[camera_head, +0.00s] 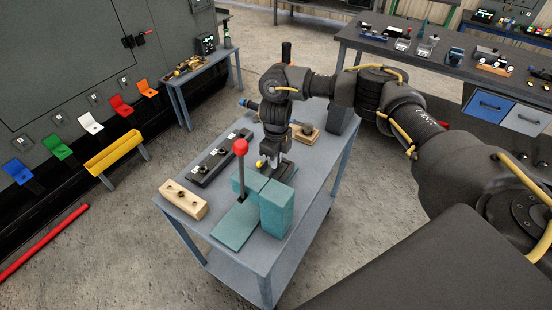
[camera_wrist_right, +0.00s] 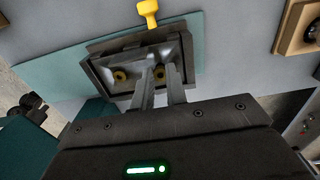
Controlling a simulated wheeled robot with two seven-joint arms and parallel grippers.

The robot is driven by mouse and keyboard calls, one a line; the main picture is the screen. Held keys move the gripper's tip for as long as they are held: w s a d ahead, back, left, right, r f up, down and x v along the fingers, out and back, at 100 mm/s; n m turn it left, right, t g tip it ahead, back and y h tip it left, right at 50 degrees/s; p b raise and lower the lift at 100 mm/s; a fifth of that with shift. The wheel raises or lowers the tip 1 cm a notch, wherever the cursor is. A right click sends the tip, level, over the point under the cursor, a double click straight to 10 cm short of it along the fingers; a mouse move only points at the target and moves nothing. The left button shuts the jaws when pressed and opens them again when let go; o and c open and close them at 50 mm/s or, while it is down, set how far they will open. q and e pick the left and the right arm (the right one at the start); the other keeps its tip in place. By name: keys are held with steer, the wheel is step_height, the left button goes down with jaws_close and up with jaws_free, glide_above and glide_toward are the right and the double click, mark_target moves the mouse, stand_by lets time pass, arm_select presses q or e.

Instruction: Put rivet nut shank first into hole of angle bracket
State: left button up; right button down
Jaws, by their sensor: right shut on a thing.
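In the right wrist view, the grey angle bracket (camera_wrist_right: 142,57) sits in a dark rectangular frame on a teal plate. Two brass-coloured rings (camera_wrist_right: 120,75) show on the bracket, one left of my fingers and one just behind the right finger. My right gripper (camera_wrist_right: 160,72) reaches down over the bracket with its two fingers close together. It is shut on a small part, the rivet nut, which the fingertips hide almost wholly. In the head view my right gripper (camera_head: 268,162) is low beside the red-knobbed lever. I cannot tell whether the nut touches the bracket. My left gripper does not show.
A yellow clamp handle (camera_wrist_right: 148,10) stands beyond the bracket. A lever with a red knob (camera_head: 240,147) and a teal block (camera_head: 276,210) stand close to my gripper. A dark holed block (camera_head: 217,158) and a wooden block (camera_head: 183,201) lie on the left of the table (camera_head: 197,229).

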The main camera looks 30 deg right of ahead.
steer(key=shift+f+b, duration=0.55)
stand_by(0.8)
steer(key=c, duration=1.3)
jaws_free()
steer(key=shift+c, duration=0.2)
step_height(320, 180, up, 11)
steer(key=shift+b, duration=0.4)
steer(key=shift+f, duration=0.15)
